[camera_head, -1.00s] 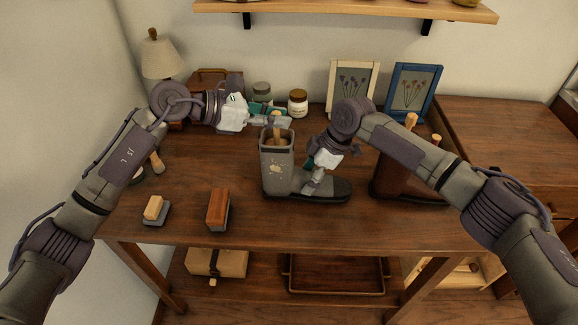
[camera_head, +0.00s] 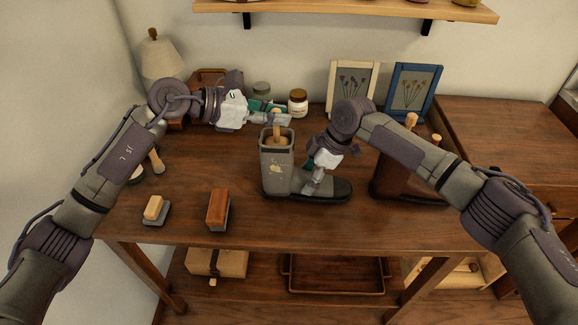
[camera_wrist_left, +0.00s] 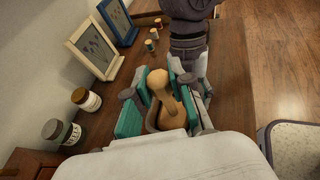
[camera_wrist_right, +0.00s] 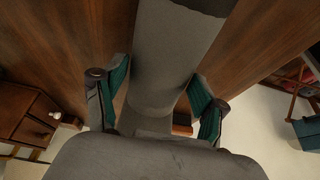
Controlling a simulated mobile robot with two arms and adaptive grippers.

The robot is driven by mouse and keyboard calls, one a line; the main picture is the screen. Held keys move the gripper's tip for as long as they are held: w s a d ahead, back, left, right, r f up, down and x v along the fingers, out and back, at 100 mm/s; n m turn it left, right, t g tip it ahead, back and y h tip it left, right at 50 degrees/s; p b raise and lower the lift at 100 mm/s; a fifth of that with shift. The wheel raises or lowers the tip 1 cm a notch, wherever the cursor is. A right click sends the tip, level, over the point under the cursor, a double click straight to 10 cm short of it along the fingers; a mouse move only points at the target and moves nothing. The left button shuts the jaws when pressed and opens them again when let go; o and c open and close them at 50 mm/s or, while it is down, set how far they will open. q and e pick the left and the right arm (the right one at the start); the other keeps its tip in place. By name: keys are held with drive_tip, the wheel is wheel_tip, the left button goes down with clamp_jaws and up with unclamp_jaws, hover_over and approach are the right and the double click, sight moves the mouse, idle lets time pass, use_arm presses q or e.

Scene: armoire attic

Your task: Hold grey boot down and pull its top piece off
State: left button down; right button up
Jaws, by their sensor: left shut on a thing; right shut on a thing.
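The grey boot (camera_head: 278,178) stands upright on the wooden table, toe to the right. Its top piece, a light wooden stem with a wider rounded lower part (camera_head: 277,136), stands out of the shaft opening. My left gripper (camera_head: 276,119) is shut on the wooden stem above the shaft; the left wrist view also shows the wooden piece (camera_wrist_left: 165,98) between the fingers. The piece's lower end is hidden inside the boot. My right gripper (camera_head: 313,186) is shut on the boot's foot, with grey boot material (camera_wrist_right: 158,75) between its fingers in the right wrist view.
A brown boot (camera_head: 390,178) with wooden pegs stands to the right, partly behind my right arm. Two brushes (camera_head: 155,210) (camera_head: 218,208) lie front left. Jars (camera_head: 298,102) and two picture frames (camera_head: 351,88) (camera_head: 412,92) stand behind. The table's front middle is clear.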

use_arm(q)
wheel_tip(320, 180, up, 13)
drive_tip(key=shift+r, duration=0.15)
idle(1.6)
use_arm(e)
drive_tip(key=o, duration=1.1)
drive_tip(key=shift+o, duration=0.2)
drive_tip(key=v, duration=1.2)
